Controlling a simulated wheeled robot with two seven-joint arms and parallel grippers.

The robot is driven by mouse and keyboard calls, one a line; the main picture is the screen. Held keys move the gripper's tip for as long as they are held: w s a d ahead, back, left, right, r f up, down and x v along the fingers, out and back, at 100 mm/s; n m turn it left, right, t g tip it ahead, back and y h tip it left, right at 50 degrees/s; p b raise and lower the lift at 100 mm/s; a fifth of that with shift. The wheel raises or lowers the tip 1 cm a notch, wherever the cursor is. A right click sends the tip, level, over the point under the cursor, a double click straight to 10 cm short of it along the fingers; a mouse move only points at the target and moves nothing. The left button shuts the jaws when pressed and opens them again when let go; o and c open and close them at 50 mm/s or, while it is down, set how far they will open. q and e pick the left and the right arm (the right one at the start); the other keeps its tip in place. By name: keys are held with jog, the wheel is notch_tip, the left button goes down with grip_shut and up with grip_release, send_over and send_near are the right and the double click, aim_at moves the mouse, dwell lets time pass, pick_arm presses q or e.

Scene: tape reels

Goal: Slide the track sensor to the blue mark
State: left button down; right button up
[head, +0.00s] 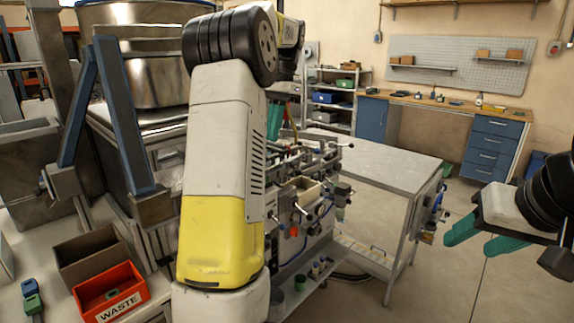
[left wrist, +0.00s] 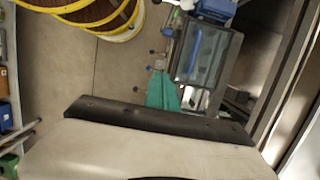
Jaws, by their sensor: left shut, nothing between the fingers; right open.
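I cannot make out the track sensor or the blue mark in either view. A machine with rails, knobs and small fittings (head: 318,160) stands in the middle of the head view, partly hidden by my left arm. My left gripper (head: 275,120) shows as a bit of teal behind that arm, near the machine's far end. In the left wrist view its teal fingers (left wrist: 162,90) are together and empty, beside a framed panel with a blue strip (left wrist: 205,60). My right gripper (head: 480,238) is open and empty at the right, over the floor, apart from the machine.
A red WASTE bin (head: 108,292) and a brown bin (head: 92,256) stand at the lower left. A metal table (head: 385,160) adjoins the machine. A large steel drum (head: 140,50) is at the back left. Yellow-rimmed reels (left wrist: 95,15) show in the left wrist view. Floor at the right is clear.

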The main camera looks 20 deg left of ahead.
pick_arm(q)
jog(key=s+a+f, duration=0.2)
jog(key=s+f, duration=0.4)
jog(key=f, duration=0.3)
jog(key=shift+a+f, duration=0.25)
jog(key=shift+f, duration=0.05)
